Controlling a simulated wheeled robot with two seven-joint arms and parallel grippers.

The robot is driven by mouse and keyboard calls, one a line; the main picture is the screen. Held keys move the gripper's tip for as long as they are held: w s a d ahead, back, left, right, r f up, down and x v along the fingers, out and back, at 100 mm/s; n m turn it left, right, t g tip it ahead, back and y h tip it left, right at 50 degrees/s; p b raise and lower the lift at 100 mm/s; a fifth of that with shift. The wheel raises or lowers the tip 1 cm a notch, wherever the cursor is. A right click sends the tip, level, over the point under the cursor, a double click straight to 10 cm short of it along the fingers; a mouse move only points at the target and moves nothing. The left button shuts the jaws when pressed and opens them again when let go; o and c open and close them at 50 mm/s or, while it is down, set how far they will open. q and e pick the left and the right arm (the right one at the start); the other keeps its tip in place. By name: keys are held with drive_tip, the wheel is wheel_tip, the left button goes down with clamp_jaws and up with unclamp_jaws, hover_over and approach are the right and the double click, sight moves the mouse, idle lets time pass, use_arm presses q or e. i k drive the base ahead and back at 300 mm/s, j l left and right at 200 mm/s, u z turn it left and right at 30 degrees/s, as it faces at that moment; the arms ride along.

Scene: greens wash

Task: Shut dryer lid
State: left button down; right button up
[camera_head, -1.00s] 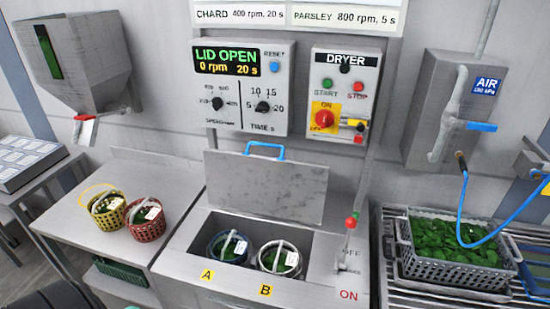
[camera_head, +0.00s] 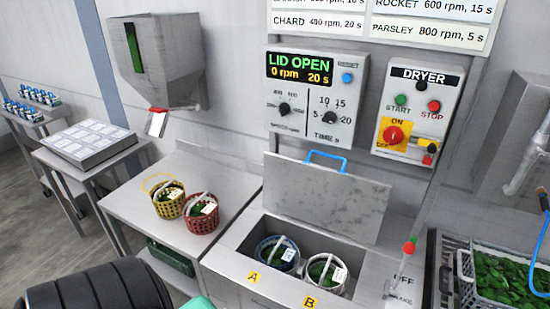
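The dryer lid (camera_head: 325,197) is a grey metal plate with a blue handle (camera_head: 326,157) along its top edge. It stands raised behind the open dryer well (camera_head: 291,227). Two baskets sit in the well: a blue-rimmed basket (camera_head: 262,258) behind label A and a pale-rimmed basket (camera_head: 312,268) behind label B, both with greens and white tags. The display (camera_head: 300,68) reads LID OPEN, 0 rpm, 20 s. Neither of my grippers is in view. A black ribbed part at the bottom left seems to be my arm.
A yellow basket (camera_head: 160,203) and a red basket (camera_head: 202,222) stand on the side table (camera_head: 135,205) left of the dryer. A brake lever (camera_head: 408,246) with a red knob rises at the dryer's right. A grey crate of greens (camera_head: 458,262) and a blue hose are farther right.

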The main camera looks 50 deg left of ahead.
sight(351, 205)
drive_tip(key=j, duration=0.45)
drive_tip(key=k+j+z, duration=0.1)
drive_tip(key=j, duration=0.3)
drive_tip(key=k+j+z, duration=0.1)
drive_tip(key=j, duration=0.35)
drive_tip(key=k+j, duration=0.1)
drive_tip(key=j, duration=0.3)
drive_tip(key=k+j+z, duration=0.1)
drive_tip(key=j, duration=0.35)
